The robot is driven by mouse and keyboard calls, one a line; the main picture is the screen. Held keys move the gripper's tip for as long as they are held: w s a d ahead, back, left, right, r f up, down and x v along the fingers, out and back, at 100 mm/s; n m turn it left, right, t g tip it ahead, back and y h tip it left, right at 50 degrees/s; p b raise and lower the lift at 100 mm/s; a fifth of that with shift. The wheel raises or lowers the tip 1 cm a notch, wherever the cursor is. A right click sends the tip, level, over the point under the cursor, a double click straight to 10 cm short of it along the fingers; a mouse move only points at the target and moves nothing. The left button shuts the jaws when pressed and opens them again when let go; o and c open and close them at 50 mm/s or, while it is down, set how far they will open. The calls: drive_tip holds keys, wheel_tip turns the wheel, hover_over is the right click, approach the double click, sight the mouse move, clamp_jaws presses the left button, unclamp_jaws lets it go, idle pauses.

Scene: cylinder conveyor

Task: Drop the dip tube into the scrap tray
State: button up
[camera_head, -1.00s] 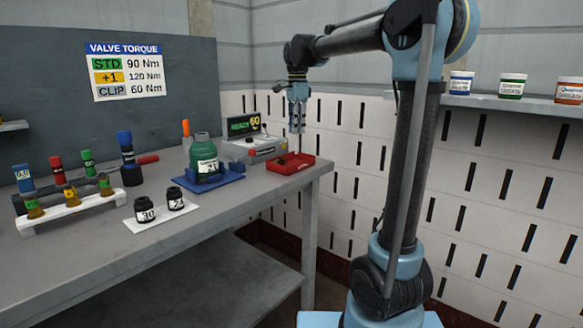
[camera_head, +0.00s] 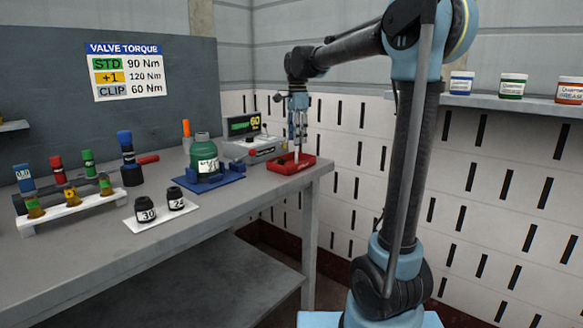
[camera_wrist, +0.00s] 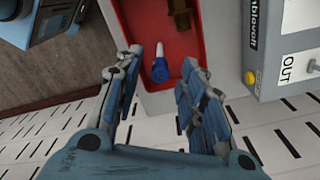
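My gripper (camera_head: 297,130) hangs above the red scrap tray (camera_head: 285,168) at the bench's right end. In the wrist view its two fingers (camera_wrist: 160,70) are spread apart, with a gap around the dip tube (camera_wrist: 160,68). The tube is short, with a blue end and a white end, and appears against the red tray floor (camera_wrist: 205,45). In the head view a slim white piece (camera_head: 297,154) shows upright below the fingers, within the tray's outline. I cannot tell whether it touches the tray floor.
A brown piece (camera_wrist: 178,14) lies in the tray. The grey tester box (camera_head: 252,148) stands behind and left of the tray. A green bottle (camera_head: 204,158) sits in a blue holder (camera_head: 209,182) farther left. The tray is close to the bench's right edge.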

wheel_tip(320, 180, up, 12)
drive_tip(key=shift+w, duration=0.15)
idle(0.6)
drive_tip(key=shift+d, duration=0.1)
drive_tip(key=s+d+f+n, duration=0.4)
drive_tip(key=s+d+f, duration=0.3)
drive_tip(key=s+d, duration=0.15)
drive_tip(key=s+d+f+n, duration=0.3)
drive_tip(key=s+d+f, duration=0.1)
drive_tip(key=s+f, duration=0.4)
drive_tip(key=s+d+f+n+t, duration=0.1)
drive_tip(key=s+d+f+n, duration=0.2)
drive_tip(key=s+f, duration=0.4)
drive_tip(key=s+d+f+n+t, duration=0.1)
drive_tip(key=s+d+f+n, duration=0.2)
drive_tip(key=f, duration=1.3)
drive_tip(key=s+d, duration=0.2)
drive_tip(key=s, duration=0.3)
drive_tip(key=shift+s+d+f+n, duration=0.15)
drive_tip(key=shift+s+d+n, duration=0.1)
drive_tip(key=shift+s+n, duration=0.05)
drive_tip(key=shift+w, duration=0.1)
